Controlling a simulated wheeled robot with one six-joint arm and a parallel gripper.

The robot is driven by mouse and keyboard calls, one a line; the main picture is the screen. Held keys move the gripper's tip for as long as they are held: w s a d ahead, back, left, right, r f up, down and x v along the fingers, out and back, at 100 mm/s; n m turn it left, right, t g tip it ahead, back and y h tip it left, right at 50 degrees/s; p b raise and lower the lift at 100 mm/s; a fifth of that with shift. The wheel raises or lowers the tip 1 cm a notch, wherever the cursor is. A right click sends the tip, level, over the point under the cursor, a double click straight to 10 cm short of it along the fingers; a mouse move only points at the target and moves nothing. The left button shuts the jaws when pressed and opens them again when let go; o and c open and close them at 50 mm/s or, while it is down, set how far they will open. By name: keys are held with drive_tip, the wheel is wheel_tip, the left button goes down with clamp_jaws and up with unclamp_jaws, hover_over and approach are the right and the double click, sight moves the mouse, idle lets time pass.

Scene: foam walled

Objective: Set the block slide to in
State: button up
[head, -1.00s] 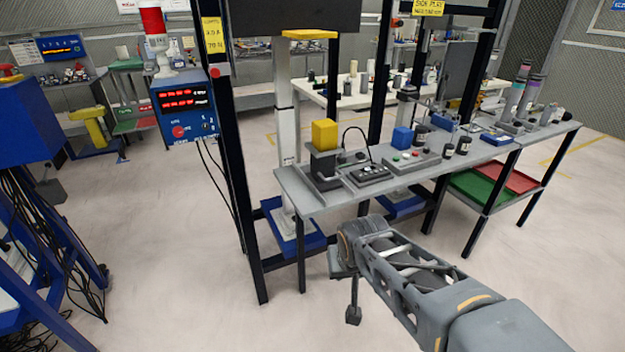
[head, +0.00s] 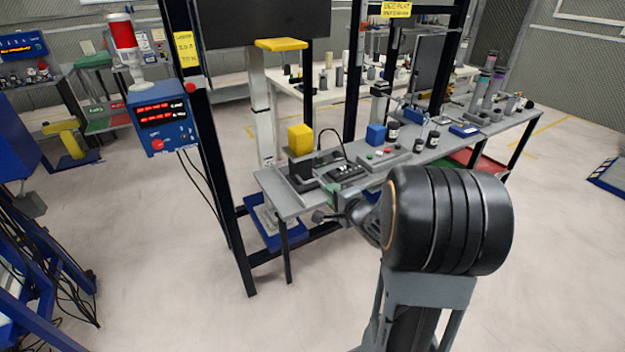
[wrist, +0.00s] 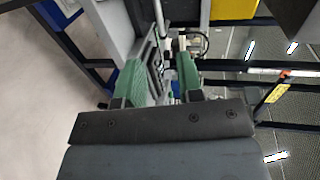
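A yellow block (head: 300,138) stands on a dark fixture (head: 304,165) at the left end of the grey workbench. I take this as the block slide; its in or out position cannot be read. A yellow face (wrist: 235,8), probably the same block, shows at the top edge of the wrist view. My gripper (head: 328,205) is at the bench's front edge, in front of and below the yellow block, partly hidden by my arm. In the wrist view its two green fingers (wrist: 162,66) are apart, with no object clearly held between them.
A black control box (head: 344,172) and a grey button panel (head: 384,155) lie right of the fixture. A blue block (head: 375,134) stands behind the panel. A dark frame post (head: 222,190) rises left of the bench. Open floor lies in front.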

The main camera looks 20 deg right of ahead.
sight(312, 180)
drive_tip(key=b+x, duration=0.1)
drive_tip(key=x, duration=1.1)
drive_tip(key=shift+w+b, duration=0.15)
drive_tip(key=shift+b, duration=0.2)
clamp_jaws()
